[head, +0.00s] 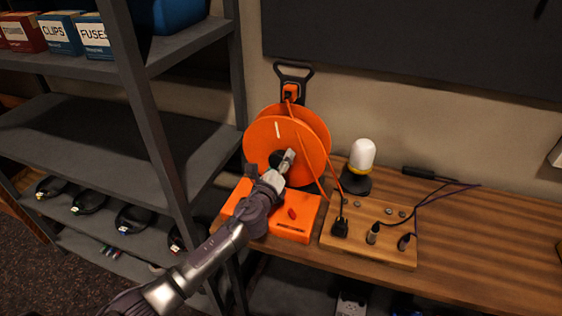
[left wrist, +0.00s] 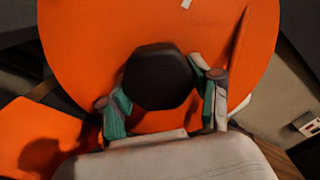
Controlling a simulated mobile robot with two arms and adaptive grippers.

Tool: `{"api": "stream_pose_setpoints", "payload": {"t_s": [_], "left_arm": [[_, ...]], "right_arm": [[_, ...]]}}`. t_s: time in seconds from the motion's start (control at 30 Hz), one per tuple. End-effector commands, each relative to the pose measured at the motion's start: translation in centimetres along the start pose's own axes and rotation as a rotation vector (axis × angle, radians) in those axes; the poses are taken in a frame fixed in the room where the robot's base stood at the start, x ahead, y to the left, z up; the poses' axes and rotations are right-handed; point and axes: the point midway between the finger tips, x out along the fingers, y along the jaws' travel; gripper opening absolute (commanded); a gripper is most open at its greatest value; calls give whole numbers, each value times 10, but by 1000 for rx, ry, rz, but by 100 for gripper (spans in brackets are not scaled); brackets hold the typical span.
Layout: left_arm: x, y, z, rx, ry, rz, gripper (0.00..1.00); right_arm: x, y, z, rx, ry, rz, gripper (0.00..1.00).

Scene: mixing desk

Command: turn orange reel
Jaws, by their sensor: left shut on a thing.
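The orange reel (head: 300,143) stands upright on the wooden desk, with a short white mark on its face near the top. An orange base box (head: 296,228) with a red knob sits in front of it. In the left wrist view the reel's orange face (left wrist: 90,45) fills most of the picture, with a dark many-sided hub knob (left wrist: 158,76) at its middle. My left gripper (head: 281,166) is at the reel's centre, shut on the knob, one finger on each side (left wrist: 160,98). In the head view the hand partly hides the hub. My right gripper is not in view.
A wooden board (head: 372,254) with several plugs and cables lies right of the reel. A white-domed lamp (head: 362,156) stands behind it. An orange cable runs down from the reel's top. A dark shelf unit (head: 150,120) stands close left of my arm.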

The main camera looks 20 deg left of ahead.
Motion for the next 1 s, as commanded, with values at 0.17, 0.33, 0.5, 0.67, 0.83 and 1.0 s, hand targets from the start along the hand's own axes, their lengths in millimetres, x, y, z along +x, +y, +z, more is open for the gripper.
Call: {"api": "stream_pose_setpoints", "payload": {"t_s": [0.17, 0.33, 0.5, 0.67, 0.83, 1.0], "left_arm": [[0, 1, -2, 0, 2, 2, 0], [0, 1, -2, 0, 2, 2, 74], [0, 1, -1, -1, 1, 1, 88], [0, 0, -1, -1, 1, 1, 88], [-6, 0, 0, -1, 0, 0, 88], [-34, 1, -1, -1, 3, 1, 88]], "right_arm": [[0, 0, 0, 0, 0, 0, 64], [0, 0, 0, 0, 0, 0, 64], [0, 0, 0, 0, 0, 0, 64], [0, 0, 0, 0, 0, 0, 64], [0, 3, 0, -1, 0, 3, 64], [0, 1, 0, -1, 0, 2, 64]]}}
